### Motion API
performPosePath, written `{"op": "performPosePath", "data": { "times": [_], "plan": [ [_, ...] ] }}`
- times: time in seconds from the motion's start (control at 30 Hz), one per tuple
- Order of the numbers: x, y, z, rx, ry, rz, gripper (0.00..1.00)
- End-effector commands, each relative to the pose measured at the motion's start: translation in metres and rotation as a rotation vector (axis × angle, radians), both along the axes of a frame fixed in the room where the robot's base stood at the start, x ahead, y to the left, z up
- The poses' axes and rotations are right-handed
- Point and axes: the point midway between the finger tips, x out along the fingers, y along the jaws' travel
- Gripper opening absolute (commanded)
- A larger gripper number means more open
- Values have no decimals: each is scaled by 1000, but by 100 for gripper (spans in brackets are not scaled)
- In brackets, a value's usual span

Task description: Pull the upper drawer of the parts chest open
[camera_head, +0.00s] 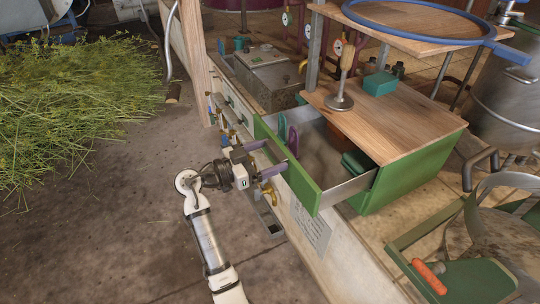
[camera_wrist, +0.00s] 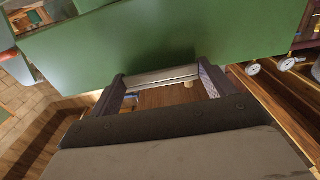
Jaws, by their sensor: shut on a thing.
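The parts chest (camera_head: 405,185) is green with a wooden top and stands on the bench at the right of the head view. Its drawer (camera_head: 350,190) stands well out from the body, and its inside shows. The green drawer front (camera_head: 297,184) faces my gripper (camera_head: 272,159). In the wrist view this front (camera_wrist: 130,45) fills the upper middle, with a pale metal bar handle (camera_wrist: 160,76) below it. My gripper's fingers (camera_wrist: 163,84) are shut on the handle. A lower drawer cannot be made out.
The drawer holds purple and teal pieces (camera_head: 287,135) and a green box (camera_head: 356,162). Brass taps (camera_head: 268,190) line the bench front. The floor (camera_head: 120,220) at left is clear below the herb heap (camera_head: 70,90).

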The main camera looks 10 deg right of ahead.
Motion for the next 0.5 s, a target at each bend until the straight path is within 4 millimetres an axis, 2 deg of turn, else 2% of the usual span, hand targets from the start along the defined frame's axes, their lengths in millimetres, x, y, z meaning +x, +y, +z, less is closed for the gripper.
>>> {"op": "performPosePath", "data": {
  "times": [0.17, 0.2, 0.3, 0.33, 0.5],
  "plan": [
    [0, 0, 0, -1, 0, -1, 41],
    [0, 0, 0, -1, 0, -1, 84],
    [0, 0, 0, -1, 0, -1, 97],
    [0, 0, 0, -1, 0, -1, 100],
    [0, 0, 0, 0, 0, -1, 100]
  ]
}}
